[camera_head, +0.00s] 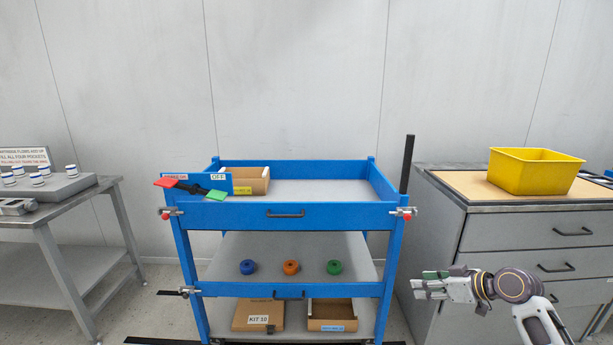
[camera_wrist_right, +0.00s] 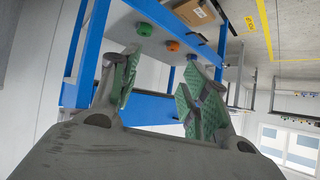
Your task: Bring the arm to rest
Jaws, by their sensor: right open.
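My right gripper (camera_head: 432,285) is in front of the drawer cabinet, to the right of the blue cart, with its arm coming in from the lower right. In the right wrist view the right gripper (camera_wrist_right: 160,95) shows two green-padded fingers spread apart with nothing between them. The blue cart (camera_head: 290,216) stands beyond the fingers in that view. My left gripper is not in view.
Blue, orange (camera_head: 291,267) and green knobs sit on the cart's middle shelf. Cardboard boxes (camera_head: 258,315) lie on its bottom shelf. A yellow bin (camera_head: 535,171) stands on the drawer cabinet (camera_head: 480,237). A grey table (camera_head: 75,207) is at the left.

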